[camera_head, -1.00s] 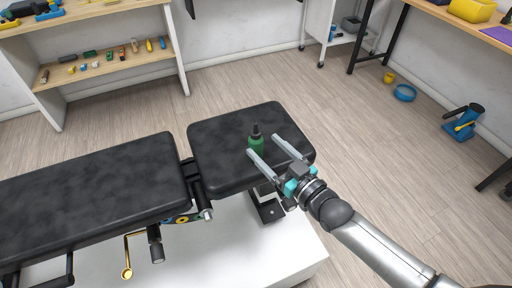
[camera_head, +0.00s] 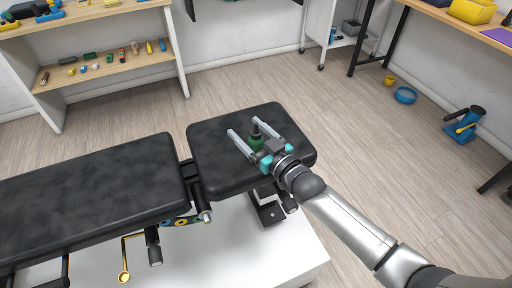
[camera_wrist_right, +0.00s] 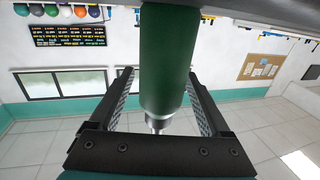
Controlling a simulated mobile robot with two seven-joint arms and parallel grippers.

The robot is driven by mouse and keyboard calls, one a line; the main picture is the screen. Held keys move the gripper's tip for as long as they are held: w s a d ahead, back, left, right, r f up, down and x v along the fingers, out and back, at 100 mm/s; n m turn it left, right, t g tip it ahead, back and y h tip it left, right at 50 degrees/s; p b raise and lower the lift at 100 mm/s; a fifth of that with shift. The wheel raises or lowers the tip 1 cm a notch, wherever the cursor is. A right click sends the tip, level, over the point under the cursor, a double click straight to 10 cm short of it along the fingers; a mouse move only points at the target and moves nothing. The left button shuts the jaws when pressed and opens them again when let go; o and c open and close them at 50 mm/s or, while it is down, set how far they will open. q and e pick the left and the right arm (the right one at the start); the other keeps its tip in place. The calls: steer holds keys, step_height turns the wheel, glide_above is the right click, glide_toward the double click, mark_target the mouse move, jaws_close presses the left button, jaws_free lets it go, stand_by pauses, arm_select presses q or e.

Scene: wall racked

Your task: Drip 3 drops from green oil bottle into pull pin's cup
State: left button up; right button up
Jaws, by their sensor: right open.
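The green oil bottle (camera_head: 257,144) with a black top stands upright on the smaller black bench pad (camera_head: 215,150). My right gripper (camera_head: 248,128) is open, with one finger on each side of the bottle. In the right wrist view the green bottle (camera_wrist_right: 168,60) shows large between the two open fingers (camera_wrist_right: 162,82); I cannot tell whether either finger touches it. A brass-coloured rod with a small round cup-like end (camera_head: 124,277) hangs below the bench at the lower left. A black knob (camera_head: 154,247) is beside it. My left gripper is not in view.
The long black bench pad (camera_head: 90,195) lies left of the smaller pad, with a hinge between them. A white base (camera_head: 300,255) is below. Shelves with small items (camera_head: 105,65) stand at the back left.

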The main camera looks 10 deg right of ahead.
jaws_close()
stand_by(0.5)
